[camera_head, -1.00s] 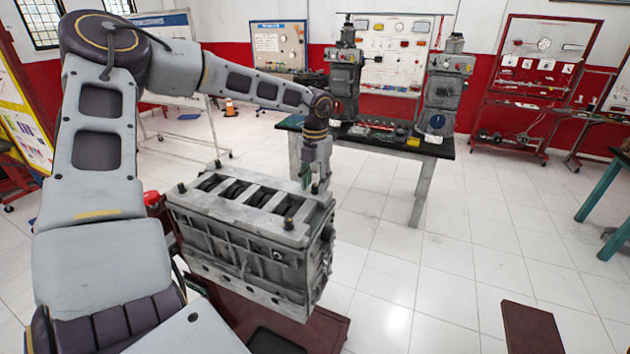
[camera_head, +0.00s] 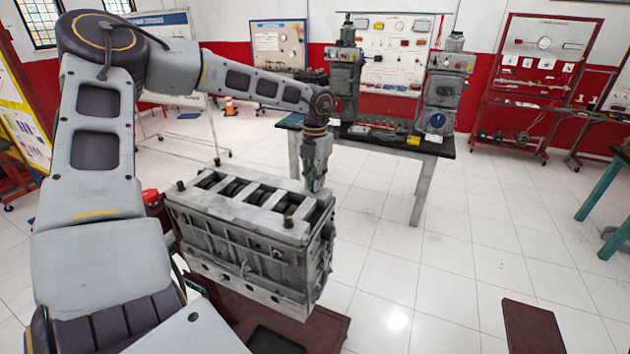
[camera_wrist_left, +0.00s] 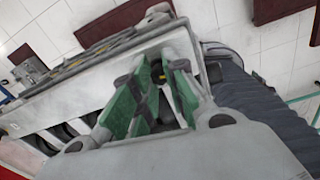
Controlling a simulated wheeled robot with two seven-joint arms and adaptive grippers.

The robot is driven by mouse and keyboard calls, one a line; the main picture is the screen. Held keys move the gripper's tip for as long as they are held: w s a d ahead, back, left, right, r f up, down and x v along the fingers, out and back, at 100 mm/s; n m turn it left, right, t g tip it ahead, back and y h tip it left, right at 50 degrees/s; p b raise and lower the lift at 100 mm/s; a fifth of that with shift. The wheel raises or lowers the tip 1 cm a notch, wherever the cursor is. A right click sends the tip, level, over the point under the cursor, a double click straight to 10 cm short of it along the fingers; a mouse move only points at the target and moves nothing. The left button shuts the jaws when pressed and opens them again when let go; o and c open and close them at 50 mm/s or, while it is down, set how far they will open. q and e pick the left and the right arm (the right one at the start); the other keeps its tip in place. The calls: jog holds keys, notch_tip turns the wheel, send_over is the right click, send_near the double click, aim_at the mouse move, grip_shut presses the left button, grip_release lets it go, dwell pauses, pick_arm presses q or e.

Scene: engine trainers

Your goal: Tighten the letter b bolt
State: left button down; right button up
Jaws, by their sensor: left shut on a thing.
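A grey engine block (camera_head: 262,249) stands on a dark red stand. Dark bolts stand upright at its top corners: one at the left (camera_head: 181,186), one at the back (camera_head: 217,162) and one at the front (camera_head: 288,221). My left gripper (camera_head: 315,188) points down at the block's far right corner. In the left wrist view its green fingers (camera_wrist_left: 157,88) are closed around a small dark bolt with a yellowish mark (camera_wrist_left: 158,73). The fingers mostly hide this bolt. I cannot read any letter on the block. My right gripper is not in view.
A dark table (camera_head: 440,147) with two grey machines stands behind the block. A red-framed board stands at the back right. A dark red bench end (camera_head: 532,328) is at the lower right. The tiled floor right of the block is clear.

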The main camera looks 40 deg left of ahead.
pick_arm(q)
jog(key=m+b, duration=0.2)
jog(key=m, duration=0.1)
jog(key=m+b, duration=0.2)
jog(key=m, duration=0.2)
jog(key=shift+m, duration=0.4)
jog(key=shift+m+b, duration=0.3)
jog(key=shift+m, duration=2.1)
jog(key=shift+r+m, duration=0.1)
jog(key=shift+m, duration=0.7)
jog(key=m, duration=1.6)
jog(key=shift+p, duration=0.35)
jog(key=m, duration=0.4)
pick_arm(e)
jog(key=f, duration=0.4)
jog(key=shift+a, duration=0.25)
pick_arm(q)
jog(key=shift+m, duration=0.4)
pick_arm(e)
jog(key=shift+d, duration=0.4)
